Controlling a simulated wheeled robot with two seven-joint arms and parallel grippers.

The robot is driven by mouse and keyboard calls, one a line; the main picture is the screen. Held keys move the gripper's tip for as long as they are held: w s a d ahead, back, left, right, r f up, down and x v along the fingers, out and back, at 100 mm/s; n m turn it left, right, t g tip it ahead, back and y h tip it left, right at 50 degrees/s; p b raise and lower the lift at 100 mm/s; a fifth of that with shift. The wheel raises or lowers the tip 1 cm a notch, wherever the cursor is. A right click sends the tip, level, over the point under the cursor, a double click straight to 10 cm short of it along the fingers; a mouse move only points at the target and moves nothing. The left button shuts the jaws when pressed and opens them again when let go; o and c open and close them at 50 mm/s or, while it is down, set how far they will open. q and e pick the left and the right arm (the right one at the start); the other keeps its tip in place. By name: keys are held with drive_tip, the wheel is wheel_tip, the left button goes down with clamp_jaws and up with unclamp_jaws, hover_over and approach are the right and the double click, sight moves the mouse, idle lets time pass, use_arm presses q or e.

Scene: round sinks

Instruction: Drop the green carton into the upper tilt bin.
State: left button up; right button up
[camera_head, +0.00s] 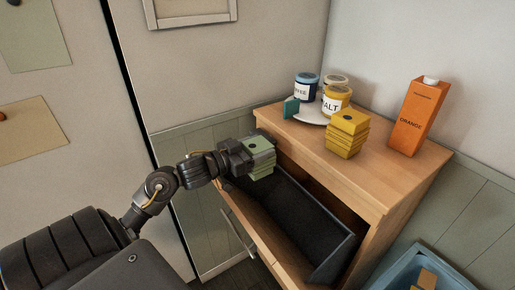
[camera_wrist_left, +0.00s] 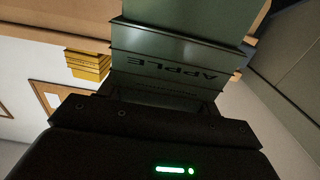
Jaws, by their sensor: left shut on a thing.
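The green carton (camera_head: 262,160) is held by my left gripper (camera_head: 246,157) above the far left end of the open upper tilt bin (camera_head: 296,217). The bin is tipped out from the wooden cabinet, and its dark inside looks empty where it shows. In the left wrist view the carton (camera_wrist_left: 175,62) fills the upper middle, with "APPLE" printed on its side. The gripper (camera_wrist_left: 160,105) is shut on it; the fingertips are hard to make out. My right gripper is not in view.
On the cabinet top (camera_head: 386,178) stand an orange carton (camera_head: 418,118), a yellow folded carton (camera_head: 347,134), and several jars (camera_head: 337,101) on a white plate with a teal item (camera_head: 291,107). A blue crate (camera_head: 405,262) stands at lower right. A wall is behind.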

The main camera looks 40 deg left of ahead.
use_arm(q)
drive_tip(key=o, duration=0.6)
drive_tip(key=shift+c, duration=0.2)
drive_tip(key=o, duration=0.5)
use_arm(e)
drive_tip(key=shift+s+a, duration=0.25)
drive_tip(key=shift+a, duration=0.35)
use_arm(q)
drive_tip(key=shift+s, duration=0.1)
drive_tip(key=shift+s+a, duration=0.2)
drive_tip(key=shift+s, duration=0.15)
drive_tip(key=v, duration=0.8)
drive_tip(key=shift+s+b, duration=0.15)
drive_tip(key=shift+b, duration=0.15)
drive_tip(key=shift+v, duration=0.75)
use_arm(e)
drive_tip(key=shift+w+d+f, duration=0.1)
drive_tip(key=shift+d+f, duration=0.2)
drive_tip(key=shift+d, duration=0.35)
use_arm(q)
drive_tip(key=shift+a, duration=0.1)
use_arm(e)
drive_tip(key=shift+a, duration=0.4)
